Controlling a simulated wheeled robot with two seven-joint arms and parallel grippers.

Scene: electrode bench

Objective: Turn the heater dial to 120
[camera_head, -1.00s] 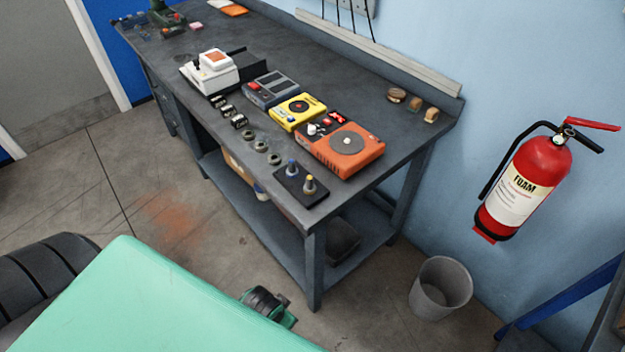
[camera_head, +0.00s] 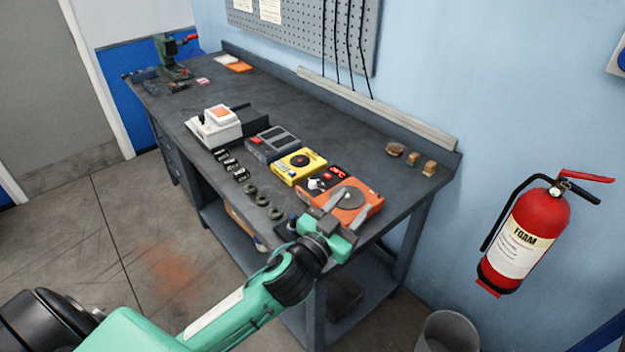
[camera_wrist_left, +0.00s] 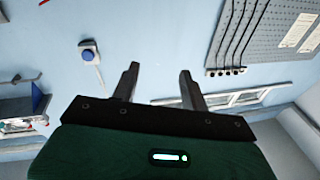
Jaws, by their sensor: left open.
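The orange heater (camera_head: 369,199) with a round grey plate sits near the front right end of the bench. A white dial (camera_head: 315,184) and a small red display (camera_head: 337,172) are on its left part. My left gripper (camera_head: 349,203) is open and empty, over the heater's front side, to the right of the dial; it hides part of the plate and front face. In the left wrist view the open fingers (camera_wrist_left: 157,79) point at the wall, and the heater does not show. My right gripper is not in view.
A yellow device (camera_head: 299,166), a grey device (camera_head: 272,144) and a white instrument (camera_head: 214,128) stand farther left on the bench (camera_head: 330,130). Several dark rings (camera_head: 262,200) lie along its front edge. My arm partly hides the black electrode holder. A fire extinguisher (camera_head: 530,235) hangs on the wall.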

